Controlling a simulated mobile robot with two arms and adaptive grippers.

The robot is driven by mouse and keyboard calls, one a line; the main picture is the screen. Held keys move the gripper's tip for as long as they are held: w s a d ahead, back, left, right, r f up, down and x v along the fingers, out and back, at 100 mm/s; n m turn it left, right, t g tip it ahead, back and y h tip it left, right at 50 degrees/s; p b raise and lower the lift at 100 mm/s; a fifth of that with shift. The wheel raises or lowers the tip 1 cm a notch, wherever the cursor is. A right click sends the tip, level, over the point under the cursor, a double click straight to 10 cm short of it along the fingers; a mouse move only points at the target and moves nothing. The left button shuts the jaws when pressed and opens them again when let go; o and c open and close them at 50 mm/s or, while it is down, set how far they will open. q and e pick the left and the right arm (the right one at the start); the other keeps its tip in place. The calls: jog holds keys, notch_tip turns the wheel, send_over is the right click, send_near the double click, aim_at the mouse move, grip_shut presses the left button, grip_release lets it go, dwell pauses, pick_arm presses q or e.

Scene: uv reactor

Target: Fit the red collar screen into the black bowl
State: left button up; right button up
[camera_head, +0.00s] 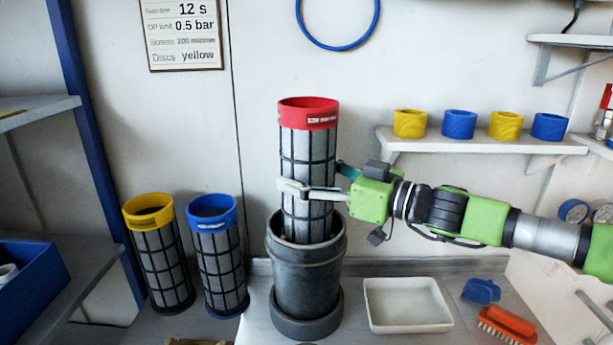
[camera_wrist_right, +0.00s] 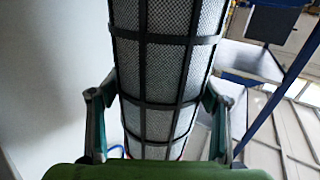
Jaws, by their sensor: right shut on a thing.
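The red collar screen (camera_head: 307,150) is a tall mesh cylinder with a black grid and a red top ring. It stands about upright with its lower end inside the mouth of the black bowl (camera_head: 306,285). The bowl's rim hides that lower end, so I cannot tell how deep it sits. My right gripper (camera_head: 312,190) comes in from the right and is shut on the screen around its middle, above the bowl. In the right wrist view the screen's mesh (camera_wrist_right: 163,75) lies between the two fingers (camera_wrist_right: 160,115). My left gripper is not in view.
A yellow collar screen (camera_head: 160,255) and a blue collar screen (camera_head: 218,260) stand left of the bowl. A white tray (camera_head: 408,328), a blue object (camera_head: 481,291) and an orange brush (camera_head: 507,325) lie to its right. A shelf (camera_head: 450,146) with yellow and blue rings is behind my right arm.

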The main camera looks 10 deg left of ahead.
aim_at(307, 159)
jog(key=shift+r+p, duration=0.9)
jog(key=shift+r, duration=0.65)
jog(key=shift+s+n+g+p, duration=0.15)
jog(key=shift+n+g+p, duration=0.25)
jog(key=shift+p, duration=0.45)
jog(key=shift+b, duration=0.35)
dwell(0.7)
